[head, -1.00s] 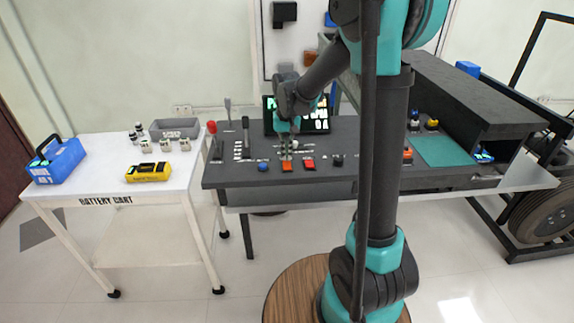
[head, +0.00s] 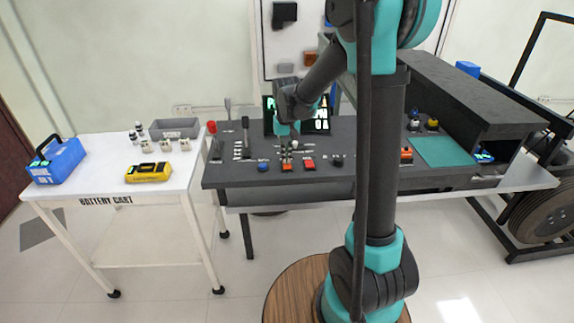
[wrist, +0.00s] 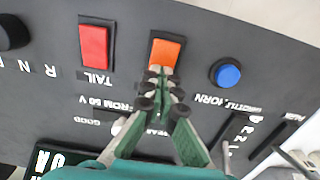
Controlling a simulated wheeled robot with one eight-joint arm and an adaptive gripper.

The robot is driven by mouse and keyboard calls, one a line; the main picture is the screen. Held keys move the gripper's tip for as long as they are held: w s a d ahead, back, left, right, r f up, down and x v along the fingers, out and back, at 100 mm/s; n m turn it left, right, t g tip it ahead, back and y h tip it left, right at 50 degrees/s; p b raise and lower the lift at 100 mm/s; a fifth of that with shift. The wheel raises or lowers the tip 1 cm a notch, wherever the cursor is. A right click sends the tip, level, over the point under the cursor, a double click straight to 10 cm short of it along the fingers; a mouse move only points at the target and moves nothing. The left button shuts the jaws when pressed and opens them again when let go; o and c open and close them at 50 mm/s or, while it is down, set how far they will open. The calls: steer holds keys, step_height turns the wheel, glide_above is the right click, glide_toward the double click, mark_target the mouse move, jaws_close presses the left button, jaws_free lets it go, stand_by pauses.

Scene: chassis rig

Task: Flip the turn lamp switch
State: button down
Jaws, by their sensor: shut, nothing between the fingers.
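An orange rocker switch (wrist: 166,51) sits on the dark console between a red switch (wrist: 95,46) labelled TAIL and a round blue button (wrist: 228,74) labelled HORN. Any label of the orange switch is hidden behind my fingers. My gripper (wrist: 160,76) is shut and empty, its fingertips at the orange switch's lower edge in the wrist view. I cannot tell whether they touch it. In the head view my gripper (head: 285,154) points down at the console just behind the orange switch (head: 286,168).
The console (head: 235,178) also carries a black knob (wrist: 12,34), upright levers (head: 245,130) and a lit display (head: 322,118) behind my gripper. A white battery cart (head: 100,183) stands to the left, with a yellow meter (head: 148,172) on it.

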steer(key=shift+r, duration=3.5)
steer(key=shift+s, duration=0.1)
steer(key=s+d+f+t, duration=0.1)
steer(key=s+d+f, duration=0.2)
steer(key=s, duration=0.4)
steer(key=s+d+f+t, duration=0.1)
steer(key=s+d+f, duration=0.2)
steer(key=s+d, duration=0.2)
steer(key=s+d+f+t, duration=0.2)
steer(key=s+d+f, duration=0.2)
steer(key=s, duration=0.6)
steer(key=shift+w+r, duration=0.1)
